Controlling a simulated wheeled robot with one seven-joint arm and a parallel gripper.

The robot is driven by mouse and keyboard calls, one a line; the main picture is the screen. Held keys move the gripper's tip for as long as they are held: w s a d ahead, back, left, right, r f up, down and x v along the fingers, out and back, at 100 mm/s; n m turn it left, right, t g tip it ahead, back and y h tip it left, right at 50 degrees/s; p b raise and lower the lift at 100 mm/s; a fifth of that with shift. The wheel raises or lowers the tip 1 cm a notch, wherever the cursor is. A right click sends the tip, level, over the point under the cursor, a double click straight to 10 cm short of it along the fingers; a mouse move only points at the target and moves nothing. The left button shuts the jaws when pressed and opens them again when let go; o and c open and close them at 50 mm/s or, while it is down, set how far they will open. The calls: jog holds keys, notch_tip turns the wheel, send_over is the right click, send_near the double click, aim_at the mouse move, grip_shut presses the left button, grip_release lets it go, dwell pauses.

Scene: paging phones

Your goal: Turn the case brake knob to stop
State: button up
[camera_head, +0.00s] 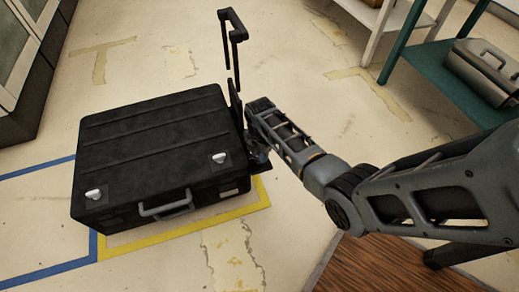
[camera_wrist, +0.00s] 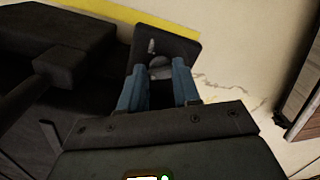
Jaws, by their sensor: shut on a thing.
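The black case (camera_head: 155,145) lies flat on the floor, with two silver latches and a grey front handle. Its tall pull handle (camera_head: 236,36) stands up at the right rear. My gripper (camera_wrist: 158,76) is at the case's right side. In the wrist view, its two blue fingers close around the small grey brake knob (camera_wrist: 160,63) on a dark plate (camera_wrist: 187,47). A small light mark shows on the plate just beyond the knob. The fingers hide the knob's sides, and its exact setting is hard to read. In the head view my arm hides the knob.
Yellow and blue tape lines (camera_head: 185,233) mark the floor around the case. A green shelf (camera_head: 440,75) with a metal box (camera_head: 482,68) stands at the right. A grey cabinet (camera_head: 25,50) is at the left. The floor behind the case is clear.

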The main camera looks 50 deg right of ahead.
jog(key=m+p, duration=0.2)
jog(key=m, duration=0.1)
jog(key=shift+s+r+m, duration=0.1)
jog(key=shift+r+m, duration=0.05)
jog(key=shift+m, duration=0.25)
jog(key=m+p, duration=0.1)
jog(key=m, duration=0.2)
jog(key=shift+a+m+p, duration=0.1)
jog(key=shift+m+p, duration=0.2)
jog(key=shift+p, duration=0.05)
jog(key=m+p, duration=0.1)
jog(key=m, duration=0.2)
jog(key=shift+s+m, duration=0.1)
jog(key=shift+m, duration=0.2)
jog(key=shift+a+m+p, duration=0.1)
jog(key=shift+m+p, duration=0.25)
jog(key=shift+m, duration=1.45)
jog(key=shift+f, duration=0.2)
jog(key=o, duration=1.1)
jog(key=shift+c, duration=0.2)
jog(key=shift+r, duration=0.1)
notch_tip(320, 180, up, 8)
jog(key=p, duration=0.4)
